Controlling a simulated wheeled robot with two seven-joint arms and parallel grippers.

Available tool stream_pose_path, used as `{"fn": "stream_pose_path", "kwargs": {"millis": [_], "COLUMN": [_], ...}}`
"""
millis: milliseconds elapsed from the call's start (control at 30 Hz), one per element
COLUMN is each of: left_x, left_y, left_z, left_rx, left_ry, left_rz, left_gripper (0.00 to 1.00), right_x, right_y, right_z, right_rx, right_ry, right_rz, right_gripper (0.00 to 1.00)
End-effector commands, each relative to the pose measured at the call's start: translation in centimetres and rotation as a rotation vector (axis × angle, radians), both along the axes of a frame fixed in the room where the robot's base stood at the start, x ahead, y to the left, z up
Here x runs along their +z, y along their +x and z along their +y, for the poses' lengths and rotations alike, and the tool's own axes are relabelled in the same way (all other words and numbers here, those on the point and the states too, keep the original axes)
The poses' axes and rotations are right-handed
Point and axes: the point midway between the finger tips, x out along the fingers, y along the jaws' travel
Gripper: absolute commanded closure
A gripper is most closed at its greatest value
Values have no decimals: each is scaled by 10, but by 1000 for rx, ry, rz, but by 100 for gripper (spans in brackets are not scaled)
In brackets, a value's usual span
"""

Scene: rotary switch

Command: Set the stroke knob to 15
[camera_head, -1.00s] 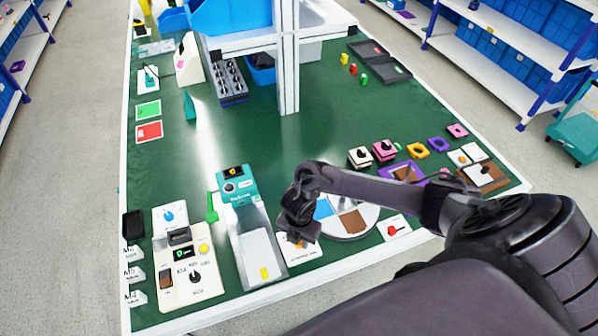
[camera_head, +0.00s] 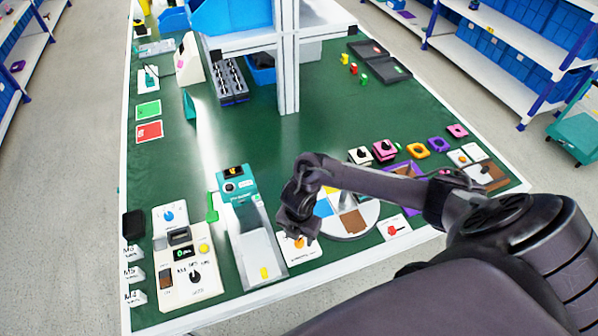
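My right gripper (camera_head: 300,238) hangs low over the front of the green table, pointing down at a white plate (camera_head: 312,252) with a small orange knob (camera_head: 300,242). The fingertips are at or just above this knob; I cannot tell whether they touch it, or whether they are open or shut. The scale and lettering on this plate are too small to read, so I cannot tell if it is the stroke knob. Other dials are a black knob (camera_head: 195,277) and a blue knob (camera_head: 168,216) on the panels at the left. My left gripper is not in view.
A teal and white device (camera_head: 240,190) stands left of my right gripper. A round sectioned disc (camera_head: 368,222) and a plate with a red switch (camera_head: 393,229) lie to its right. A white post (camera_head: 288,70) rises behind. The table's middle is clear.

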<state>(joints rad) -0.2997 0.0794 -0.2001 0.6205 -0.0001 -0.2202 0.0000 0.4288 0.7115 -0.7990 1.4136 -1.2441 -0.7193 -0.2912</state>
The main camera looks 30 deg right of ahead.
Motion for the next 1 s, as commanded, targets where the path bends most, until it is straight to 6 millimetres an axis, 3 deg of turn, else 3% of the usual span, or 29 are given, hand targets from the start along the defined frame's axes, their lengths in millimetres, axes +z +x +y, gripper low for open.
{"fn": "stream_pose_path", "kwargs": {"millis": [100,333,1000], "left_x": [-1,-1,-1], "left_y": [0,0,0], "left_z": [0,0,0], "left_rx": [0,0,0], "left_ry": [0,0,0], "left_rz": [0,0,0], "left_gripper": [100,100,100], "right_x": [23,50,54], "right_y": [2,1,0], "right_z": [0,-1,0], "right_rx": [2,-1,-1], "right_ry": [0,0,0], "right_rz": [-6,-4,-1], "right_gripper": [51,51,51]}}
